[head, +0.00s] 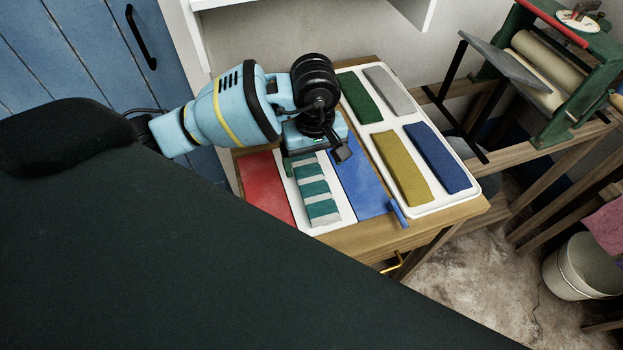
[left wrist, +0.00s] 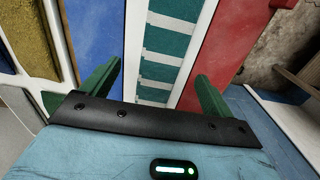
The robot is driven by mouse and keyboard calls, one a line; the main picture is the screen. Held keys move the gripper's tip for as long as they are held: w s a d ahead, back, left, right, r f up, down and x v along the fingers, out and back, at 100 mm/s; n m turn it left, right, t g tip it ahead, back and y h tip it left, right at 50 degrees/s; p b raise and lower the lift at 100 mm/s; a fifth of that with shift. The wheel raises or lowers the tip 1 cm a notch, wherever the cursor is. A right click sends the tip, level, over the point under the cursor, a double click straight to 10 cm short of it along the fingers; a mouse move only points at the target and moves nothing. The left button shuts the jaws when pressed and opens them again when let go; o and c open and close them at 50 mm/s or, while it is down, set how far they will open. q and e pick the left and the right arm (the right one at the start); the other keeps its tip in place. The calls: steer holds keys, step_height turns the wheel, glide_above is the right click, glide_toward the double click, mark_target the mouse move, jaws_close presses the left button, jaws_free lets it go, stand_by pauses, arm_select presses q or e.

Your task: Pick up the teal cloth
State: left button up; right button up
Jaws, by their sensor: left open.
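The teal cloth (head: 315,188) is a folded strip with teal and pale grey stripes. It lies on a white panel (head: 331,224) between a red and a blue panel on the wooden table. My left gripper (head: 313,158) is over its far end in the head view and hides that end. In the left wrist view the open green fingers of the gripper (left wrist: 158,80) stand on either side of the striped cloth (left wrist: 170,43), with nothing held between them. How high the fingertips are above it is hard to tell. My right gripper is not in view.
A red panel (head: 265,189) and a blue panel (head: 363,191) flank the cloth. A white tray (head: 433,206) with several folded cloths lies to the right. A green-framed roller machine (head: 548,68) stands beyond. A bucket (head: 580,272) is on the floor at right.

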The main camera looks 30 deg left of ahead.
mark_target(313, 179)
arm_select(q)
steer(key=shift+f, duration=1)
step_height(313, 179, down, 3)
steer(key=shift+s+f+p, duration=0.15)
steer(key=shift+p, duration=0.15)
steer(key=shift+a+f, duration=0.1)
steer(key=shift+f, duration=0.35)
steer(key=c, duration=1.1)
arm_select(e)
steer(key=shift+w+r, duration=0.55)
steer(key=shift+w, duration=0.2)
arm_select(q)
steer(key=shift+r, duration=0.15)
